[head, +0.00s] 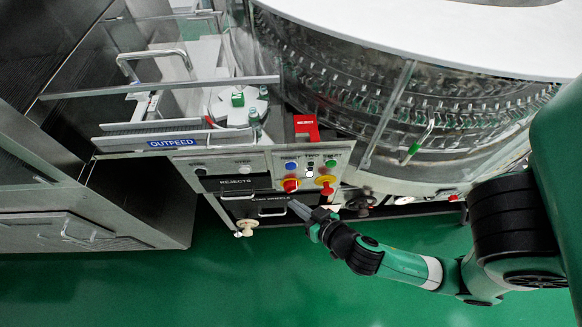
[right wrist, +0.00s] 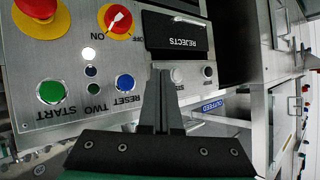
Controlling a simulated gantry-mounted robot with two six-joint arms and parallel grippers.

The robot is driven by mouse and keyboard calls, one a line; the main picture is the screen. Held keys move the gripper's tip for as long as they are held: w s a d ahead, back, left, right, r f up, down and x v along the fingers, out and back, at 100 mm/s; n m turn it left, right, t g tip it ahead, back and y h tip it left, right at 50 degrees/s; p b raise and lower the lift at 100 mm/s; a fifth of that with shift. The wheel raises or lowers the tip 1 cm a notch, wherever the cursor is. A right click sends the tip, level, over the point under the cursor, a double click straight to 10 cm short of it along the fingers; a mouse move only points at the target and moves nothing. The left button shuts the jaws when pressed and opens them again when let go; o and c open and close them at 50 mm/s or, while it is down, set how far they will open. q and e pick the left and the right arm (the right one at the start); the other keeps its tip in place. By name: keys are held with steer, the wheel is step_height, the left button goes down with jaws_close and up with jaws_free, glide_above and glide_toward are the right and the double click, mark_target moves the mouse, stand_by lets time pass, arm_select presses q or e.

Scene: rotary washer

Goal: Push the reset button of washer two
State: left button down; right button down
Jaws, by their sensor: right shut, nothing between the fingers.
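The control panel of washer two (head: 310,173) faces me on the machine's front. Its blue reset button (head: 291,165) sits at the panel's upper left in the head view. In the right wrist view the blue button (right wrist: 125,83) lies beside the upside-down words RESET, TWO and START. My right gripper (head: 295,206) is shut and empty, below the panel's lower edge in the head view. In the right wrist view its closed fingers (right wrist: 161,76) appear just right of the blue button, with no contact visible. My left gripper is not in view.
The green start button (right wrist: 51,92), a red stop button (right wrist: 40,8) and a red-and-yellow rotary switch (right wrist: 118,20) share the panel. A black REJECTS drawer (head: 237,183) is beside it. The outfeed (head: 172,143) lies left. Green floor is open in front.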

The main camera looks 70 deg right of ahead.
mark_target(291, 167)
steer(key=shift+d, duration=0.1)
steer(key=w+d+p, duration=0.3)
steer(key=d+p, duration=0.1)
steer(key=d, duration=0.4)
steer(key=shift+w, duration=0.15)
stand_by(2.0)
steer(key=shift+w+d+p, duration=0.15)
steer(key=shift+d+p, duration=0.25)
